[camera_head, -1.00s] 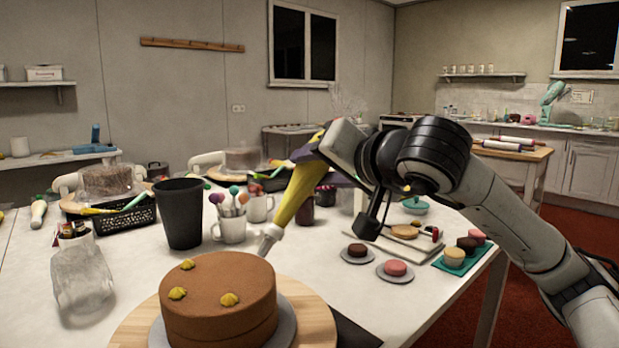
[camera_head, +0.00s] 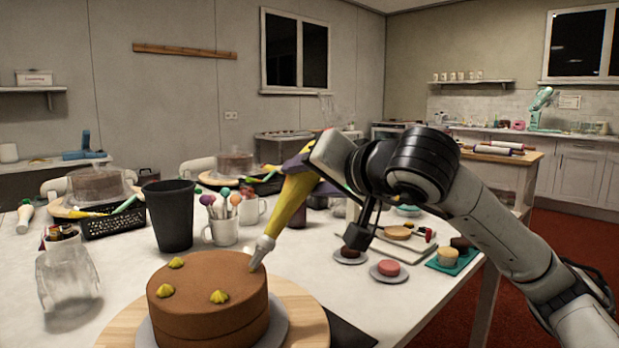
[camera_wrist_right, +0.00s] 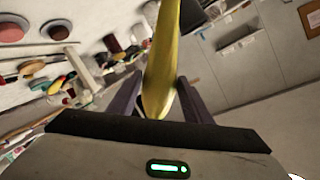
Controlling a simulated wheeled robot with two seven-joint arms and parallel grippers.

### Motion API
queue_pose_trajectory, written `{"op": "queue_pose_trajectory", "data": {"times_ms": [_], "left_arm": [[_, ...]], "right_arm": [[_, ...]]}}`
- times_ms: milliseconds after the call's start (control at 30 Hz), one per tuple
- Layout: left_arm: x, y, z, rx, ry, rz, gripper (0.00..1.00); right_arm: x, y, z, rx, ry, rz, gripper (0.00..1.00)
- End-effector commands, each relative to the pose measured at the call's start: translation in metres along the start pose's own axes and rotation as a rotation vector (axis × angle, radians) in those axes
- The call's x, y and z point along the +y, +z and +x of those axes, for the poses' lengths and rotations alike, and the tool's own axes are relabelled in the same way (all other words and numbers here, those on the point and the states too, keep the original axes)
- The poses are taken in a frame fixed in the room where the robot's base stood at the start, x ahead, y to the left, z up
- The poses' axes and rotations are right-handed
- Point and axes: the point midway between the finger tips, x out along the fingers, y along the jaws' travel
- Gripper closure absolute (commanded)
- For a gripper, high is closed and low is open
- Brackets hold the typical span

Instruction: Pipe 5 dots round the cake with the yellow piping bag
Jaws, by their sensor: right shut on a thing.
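A brown cake (camera_head: 208,312) stands on a grey disc (camera_head: 279,328) over a round wooden board (camera_head: 312,318). Three yellow dots sit on its top: one at the back (camera_head: 176,262), one at the left (camera_head: 165,290), one at the front (camera_head: 219,296). My right gripper (camera_head: 300,172) is shut on the yellow piping bag (camera_head: 290,208), which is tilted with its metal nozzle (camera_head: 262,250) down at the right back edge of the cake top. I cannot tell whether the nozzle touches. The bag also fills the middle of the right wrist view (camera_wrist_right: 162,70). My left gripper is not in view.
A black cup (camera_head: 170,215), a mug of colourful sticks (camera_head: 222,222) and a glass jar (camera_head: 68,275) stand behind and left of the cake. Small cakes on discs (camera_head: 388,268) and a teal mat (camera_head: 455,260) lie to the right. A black basket (camera_head: 115,222) is farther back.

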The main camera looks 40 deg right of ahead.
Motion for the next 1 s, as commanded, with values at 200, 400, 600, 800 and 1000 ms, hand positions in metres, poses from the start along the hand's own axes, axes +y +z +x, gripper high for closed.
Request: {"op": "queue_pose_trajectory", "data": {"times_ms": [200, 400, 600, 800, 1000], "left_arm": [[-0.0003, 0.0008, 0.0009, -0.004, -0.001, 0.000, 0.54], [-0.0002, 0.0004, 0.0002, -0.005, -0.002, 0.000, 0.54], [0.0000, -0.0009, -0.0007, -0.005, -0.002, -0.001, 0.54], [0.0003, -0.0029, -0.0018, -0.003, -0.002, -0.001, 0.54], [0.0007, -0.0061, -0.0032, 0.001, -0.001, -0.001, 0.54]], "right_arm": [[-0.0014, -0.0021, -0.0008, 0.003, -0.002, 0.000, 0.78], [-0.0022, -0.0031, -0.0012, 0.003, -0.002, 0.000, 0.78], [-0.0030, -0.0041, -0.0015, 0.003, -0.002, 0.000, 0.78], [-0.0037, -0.0050, -0.0018, 0.003, -0.002, 0.000, 0.78], [-0.0045, -0.0059, -0.0021, 0.003, -0.002, 0.000, 0.78]]}}
